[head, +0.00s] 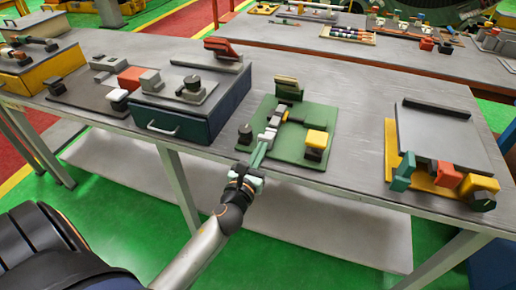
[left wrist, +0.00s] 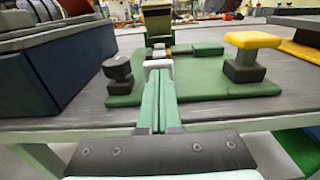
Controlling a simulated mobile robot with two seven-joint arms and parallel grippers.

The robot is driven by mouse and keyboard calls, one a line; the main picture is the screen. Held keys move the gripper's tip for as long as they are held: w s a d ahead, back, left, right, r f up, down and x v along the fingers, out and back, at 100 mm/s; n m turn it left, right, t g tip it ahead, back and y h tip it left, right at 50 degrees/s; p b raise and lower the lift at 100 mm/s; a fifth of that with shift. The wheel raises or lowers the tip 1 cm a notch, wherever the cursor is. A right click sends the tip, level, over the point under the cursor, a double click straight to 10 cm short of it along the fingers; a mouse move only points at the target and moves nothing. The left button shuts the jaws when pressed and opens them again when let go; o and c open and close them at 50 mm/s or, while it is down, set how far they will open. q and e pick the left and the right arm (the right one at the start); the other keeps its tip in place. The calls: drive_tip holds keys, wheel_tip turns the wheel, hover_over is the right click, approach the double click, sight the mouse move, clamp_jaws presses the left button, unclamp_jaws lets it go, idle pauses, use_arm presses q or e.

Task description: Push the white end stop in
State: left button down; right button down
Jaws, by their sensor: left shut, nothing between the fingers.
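The green fixture plate (head: 305,150) lies on the table with a row of small light blocks on it. The white end stop (head: 265,138) is at the near end of that row. In the left wrist view the white end stop (left wrist: 158,64) stands right in front of my fingertips. My left gripper (head: 260,151) is shut and empty, its green fingers pointing at the end stop; it also shows in the left wrist view (left wrist: 158,78). The fingertips look close to the stop or touching it; I cannot tell which. My right gripper is in neither view.
A black knob (head: 245,133) stands left of the row, and a yellow-topped post (head: 316,139) stands right. A dark blue drawer box (head: 190,115) is to the left. A grey tray (head: 440,135) with coloured blocks is at right. Bare table (head: 360,125) lies between.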

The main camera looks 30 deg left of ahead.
sight(266, 137)
use_arm(q)
drive_tip(key=shift+w+a, duration=0.1)
drive_tip(key=shift+w, duration=0.25)
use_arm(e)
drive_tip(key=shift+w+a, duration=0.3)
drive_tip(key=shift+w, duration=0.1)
use_arm(q)
drive_tip(key=x, duration=0.4)
drive_tip(key=shift+r, duration=0.1)
drive_tip(key=shift+w, duration=0.2)
drive_tip(key=shift+a+r, duration=0.15)
drive_tip(key=shift+r, duration=0.1)
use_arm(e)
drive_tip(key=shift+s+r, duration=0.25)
use_arm(q)
drive_tip(key=shift+s, duration=0.1)
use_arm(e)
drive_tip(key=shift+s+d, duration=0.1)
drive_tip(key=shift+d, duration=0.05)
